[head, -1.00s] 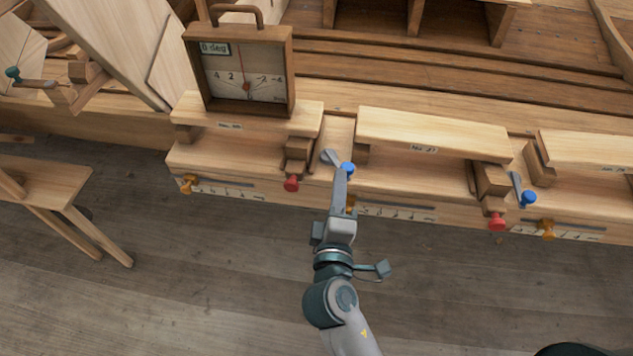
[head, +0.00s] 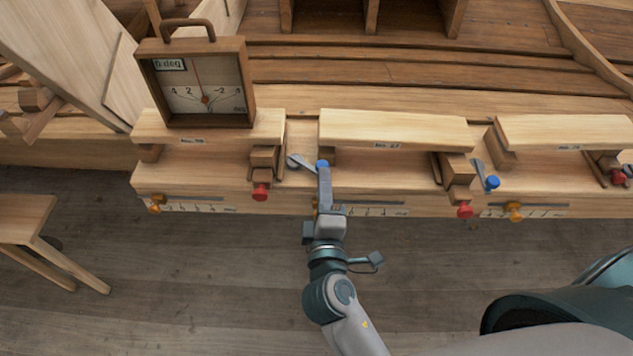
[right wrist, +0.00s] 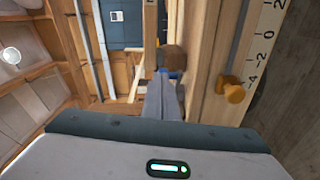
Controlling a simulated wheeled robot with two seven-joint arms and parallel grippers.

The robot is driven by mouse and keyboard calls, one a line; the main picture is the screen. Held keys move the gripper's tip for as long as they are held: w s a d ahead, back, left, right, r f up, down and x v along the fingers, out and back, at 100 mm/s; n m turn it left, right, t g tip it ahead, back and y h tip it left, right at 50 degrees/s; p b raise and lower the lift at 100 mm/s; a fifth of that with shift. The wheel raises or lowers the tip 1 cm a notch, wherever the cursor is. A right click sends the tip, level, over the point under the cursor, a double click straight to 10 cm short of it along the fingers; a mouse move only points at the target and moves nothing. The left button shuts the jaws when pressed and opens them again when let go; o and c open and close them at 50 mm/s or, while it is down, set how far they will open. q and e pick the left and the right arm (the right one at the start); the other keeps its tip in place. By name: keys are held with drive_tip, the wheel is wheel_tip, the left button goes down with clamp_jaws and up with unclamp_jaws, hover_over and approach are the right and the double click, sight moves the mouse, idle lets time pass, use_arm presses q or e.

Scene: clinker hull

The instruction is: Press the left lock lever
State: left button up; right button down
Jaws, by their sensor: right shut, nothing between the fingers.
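The left lock lever (head: 298,161) is a short grey arm with a blue knob (head: 322,165), between the left and middle planks on the bench front. My right gripper (head: 324,174) is shut and empty. Its fingertips are at the blue knob in the head view and overlap it; whether they touch cannot be told. In the right wrist view the shut fingers (right wrist: 163,98) point at a sliver of blue beside a brown wooden block (right wrist: 172,59). Another lever with a blue knob (head: 492,182) is farther right. My left gripper is not in view.
Red knobs (head: 261,192) and orange knobs (head: 514,211) stick out along the bench front. A wooden dial box (head: 200,85) stands on the left plank. A wooden stool (head: 25,222) is at the left. The floor in front of the bench is clear.

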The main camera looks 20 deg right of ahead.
drive_tip(key=shift+w+d+r+p, duration=0.1)
drive_tip(key=shift+w+d+p, duration=0.1)
drive_tip(key=shift+d, duration=0.3)
drive_tip(key=shift+w+d+r+p, duration=0.1)
drive_tip(key=shift+d+p, duration=0.1)
drive_tip(key=shift+d, duration=0.5)
